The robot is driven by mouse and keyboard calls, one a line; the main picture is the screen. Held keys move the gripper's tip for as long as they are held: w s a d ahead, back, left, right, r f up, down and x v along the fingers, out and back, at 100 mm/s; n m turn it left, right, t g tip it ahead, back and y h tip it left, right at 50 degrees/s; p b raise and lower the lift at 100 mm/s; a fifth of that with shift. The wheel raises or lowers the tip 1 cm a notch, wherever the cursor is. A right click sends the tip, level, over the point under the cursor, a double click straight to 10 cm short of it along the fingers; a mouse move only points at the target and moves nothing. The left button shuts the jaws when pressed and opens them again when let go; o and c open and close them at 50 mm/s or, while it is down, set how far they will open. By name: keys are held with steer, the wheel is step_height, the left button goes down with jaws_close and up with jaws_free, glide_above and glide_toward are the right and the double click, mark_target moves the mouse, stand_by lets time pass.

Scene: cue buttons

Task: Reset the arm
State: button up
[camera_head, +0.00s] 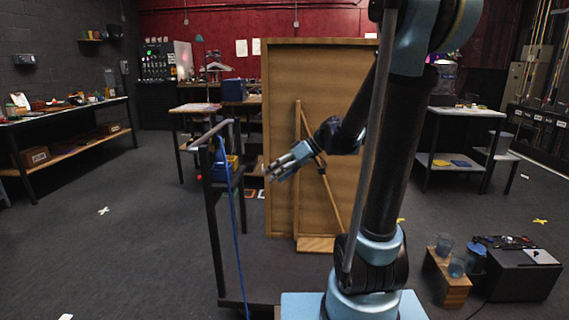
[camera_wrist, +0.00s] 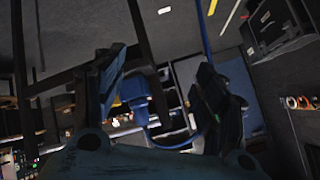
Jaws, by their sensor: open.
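My gripper (camera_head: 273,173) is in the air near the middle of the head view, at the end of my blue and black arm, pointing left. In the wrist view my gripper (camera_wrist: 163,75) shows two dark fingers spread apart with nothing between them. No cue buttons can be made out in either view.
A tall wooden panel (camera_head: 282,95) stands behind my arm. A dark metal frame (camera_head: 213,225) with a blue cable (camera_head: 233,215) stands just left of my gripper. A workbench (camera_head: 75,112) lines the left wall. Grey floor (camera_head: 120,250) is open at left.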

steer(key=s+d+f+m+t+h, duration=0.1)
steer(key=s+d+f+m+h, duration=0.4)
steer(key=s+d, duration=0.5)
steer(key=s+d+f+m+t+h, duration=0.1)
steer(key=s+d+f+m+h, duration=0.4)
steer(key=s+d, duration=0.4)
steer(key=shift+s+d+f+m, duration=0.3)
steer(key=shift+s+d+m, duration=0.1)
steer(key=shift+d, duration=0.85)
steer(key=shift+w+f, duration=0.2)
steer(key=shift+w, duration=0.2)
